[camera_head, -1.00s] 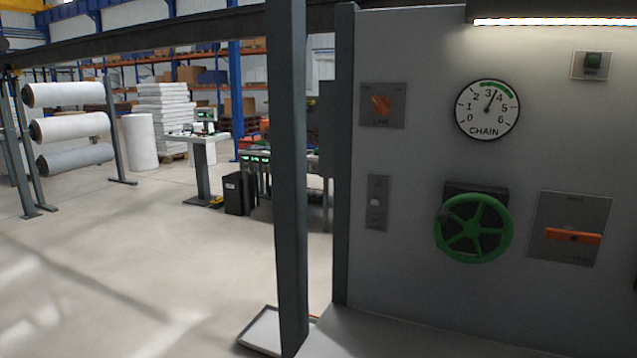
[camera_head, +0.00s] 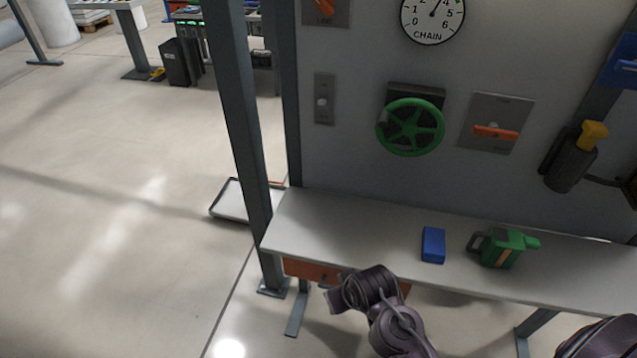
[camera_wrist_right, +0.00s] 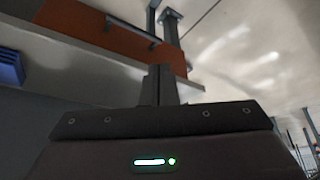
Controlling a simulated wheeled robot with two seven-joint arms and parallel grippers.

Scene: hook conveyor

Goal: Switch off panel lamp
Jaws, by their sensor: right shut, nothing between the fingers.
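The grey panel (camera_head: 340,150) stands behind the bench. A slim switch plate (camera_head: 324,98) with a small pale knob is mounted on it, left of the green handwheel (camera_head: 411,126). Its position is too small to read. An orange rotary switch (camera_head: 325,8) is partly cut off at the top edge. The panel lamp is out of view now. My right gripper (camera_wrist_right: 160,85) shows in the wrist view, its fingers together and empty, near the orange drawer (camera_wrist_right: 95,28). No gripper fingers show in the head view. My left gripper is not in view.
The white bench (camera_head: 350,225) carries a blue block (camera_head: 433,245) and a green can (camera_head: 502,247). A plate with an orange handle (camera_head: 496,132) is right of the handwheel. A dark holder with a yellow top (camera_head: 574,160) is farther right. A post (camera_head: 237,110) stands left of the panel.

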